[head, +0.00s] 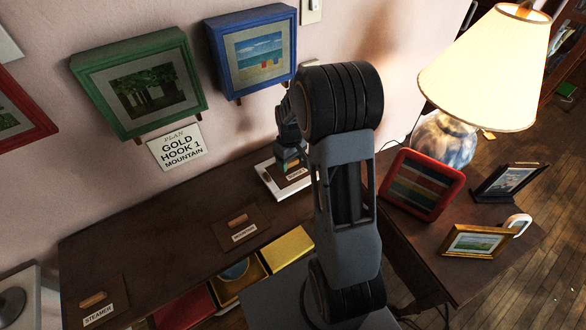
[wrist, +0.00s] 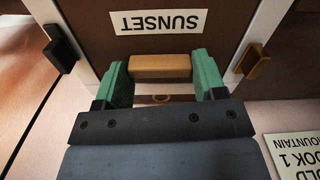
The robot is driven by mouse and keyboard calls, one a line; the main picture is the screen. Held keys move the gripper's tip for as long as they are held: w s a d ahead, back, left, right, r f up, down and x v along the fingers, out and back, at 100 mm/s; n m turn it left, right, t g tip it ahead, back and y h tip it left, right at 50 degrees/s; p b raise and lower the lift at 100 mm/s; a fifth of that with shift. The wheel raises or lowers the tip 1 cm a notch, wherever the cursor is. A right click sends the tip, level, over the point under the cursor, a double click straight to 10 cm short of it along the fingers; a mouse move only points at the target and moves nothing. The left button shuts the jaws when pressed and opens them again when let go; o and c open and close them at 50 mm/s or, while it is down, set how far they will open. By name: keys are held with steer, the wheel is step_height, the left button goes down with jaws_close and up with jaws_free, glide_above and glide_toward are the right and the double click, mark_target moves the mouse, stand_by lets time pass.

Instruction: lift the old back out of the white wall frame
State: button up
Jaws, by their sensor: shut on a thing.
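The white frame (head: 267,183) lies face down on the dark cabinet top near the wall, partly hidden by my arm. Its brown back (wrist: 235,22) carries a label reading SUNSET (wrist: 158,22) and a small wooden handle (wrist: 160,66). My gripper (wrist: 160,75) has its green fingers at both ends of the handle, shut on it. In the head view my gripper (head: 290,162) is over the frame. The back appears to be within the white border; whether it is raised I cannot tell. A black clip (wrist: 60,48) and a brass clip (wrist: 252,62) sit at opposite sides of the border.
Two other backs with handles, one labelled STEAMER (head: 100,300) and one mid-cabinet (head: 238,230), lie on the top. Green (head: 140,80) and blue (head: 252,50) frames hang above. A lamp (head: 445,135) and several small frames stand right. Below are colored compartments (head: 240,282).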

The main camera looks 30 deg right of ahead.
steer(key=shift+r+p, duration=0.55)
steer(key=shift+r, duration=0.25)
stand_by(0.4)
steer(key=shift+r+p, duration=1.3)
steer(key=shift+r, duration=0.4)
